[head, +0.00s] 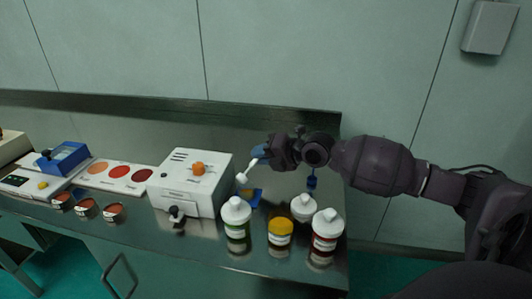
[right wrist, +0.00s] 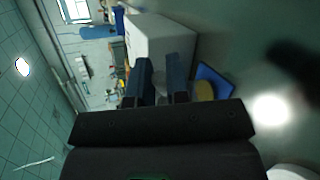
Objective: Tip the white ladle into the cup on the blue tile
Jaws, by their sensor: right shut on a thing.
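My right gripper (head: 268,150) is shut on the white ladle (head: 243,176) by its handle. The ladle hangs tilted, its white end down and left, above the blue tile (head: 254,195). In the right wrist view my gripper's fingers (right wrist: 160,82) point toward the bench, and the blue tile (right wrist: 216,82) lies right of them. A yellowish round thing (right wrist: 204,90) shows at the tile, partly hidden by the gripper; I cannot tell if it is the cup. The cup is not clear in the head view. My left gripper is not in view.
A white box (head: 190,182) with an orange knob stands left of the tile. Another white-capped bottle (head: 303,207) is at the right. Small dishes (head: 87,207) lie left.

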